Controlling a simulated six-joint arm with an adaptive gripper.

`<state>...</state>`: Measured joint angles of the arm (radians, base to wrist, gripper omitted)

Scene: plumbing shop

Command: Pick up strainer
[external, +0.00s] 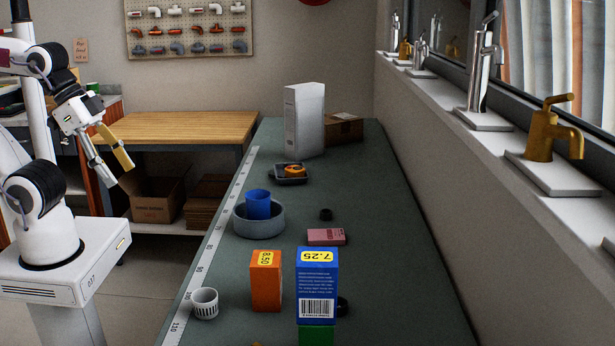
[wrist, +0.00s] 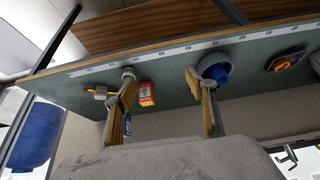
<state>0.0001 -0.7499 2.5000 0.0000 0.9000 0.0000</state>
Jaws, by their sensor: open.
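The strainer is the small white slotted cup (external: 205,303) upright near the left edge of the green counter, beside the ruler strip. In the wrist view, a small pale cup (wrist: 128,73) at the counter edge appears to be the strainer, just beyond the tip of the left finger. My gripper (external: 116,172) is open and empty, raised left of the counter, well away from the strainer. In the wrist view, its two yellow-padded fingers (wrist: 160,82) are spread wide with nothing between them touching.
An orange box (external: 265,281) and a taller blue box (external: 317,275) stand right of the strainer. Behind are a grey bowl (external: 259,222) holding a blue cup (external: 258,204), a pink box (external: 326,237) and a dark tray (external: 290,179). A white box (external: 304,120) stands at the back.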

